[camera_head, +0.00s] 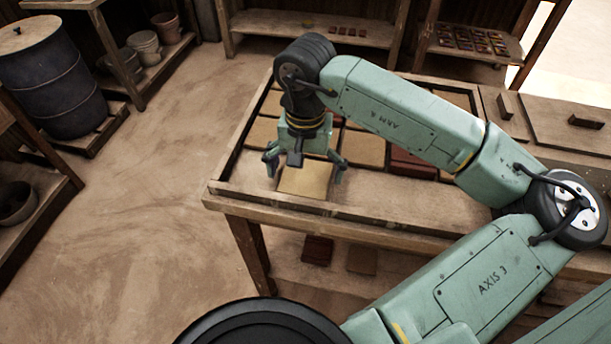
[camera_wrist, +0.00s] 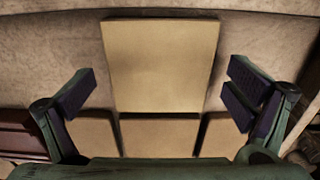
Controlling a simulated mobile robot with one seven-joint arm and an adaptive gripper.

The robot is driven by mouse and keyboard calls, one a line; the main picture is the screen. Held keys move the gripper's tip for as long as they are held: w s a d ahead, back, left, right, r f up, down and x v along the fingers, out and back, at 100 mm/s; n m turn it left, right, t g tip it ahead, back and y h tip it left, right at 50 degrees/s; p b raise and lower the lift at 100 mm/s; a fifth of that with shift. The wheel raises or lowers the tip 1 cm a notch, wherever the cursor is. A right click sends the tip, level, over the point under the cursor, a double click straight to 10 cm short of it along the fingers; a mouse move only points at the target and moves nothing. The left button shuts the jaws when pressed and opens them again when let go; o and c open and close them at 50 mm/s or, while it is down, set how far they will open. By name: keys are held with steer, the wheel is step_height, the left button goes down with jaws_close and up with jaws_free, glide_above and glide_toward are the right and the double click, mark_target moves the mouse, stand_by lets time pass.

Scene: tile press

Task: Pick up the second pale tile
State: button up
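A square pale tile (camera_head: 306,181) lies flat near the front left of the wooden table, apart from the rows behind it. It fills the upper middle of the wrist view (camera_wrist: 160,62). My gripper (camera_head: 306,168) is directly over it, pointing down, with one finger on each side. In the wrist view my gripper (camera_wrist: 160,86) is open, with a gap between each finger and the tile's sides. I cannot tell whether the fingers are level with the tile or still above it. More pale tiles lie behind it, one of them (camera_wrist: 160,138) in the wrist view.
The wooden table (camera_head: 415,212) has a raised rim and bare room at the front right. Dark red tiles (camera_head: 412,166) lie among the pale ones. A press-like wooden board (camera_head: 560,125) is at the right. Shelves, pots and a dark barrel (camera_head: 50,85) stand away from the table.

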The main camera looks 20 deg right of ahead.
steer(key=c, duration=1.2)
steer(key=shift+c, duration=0.2)
steer(key=shift+r, duration=0.15)
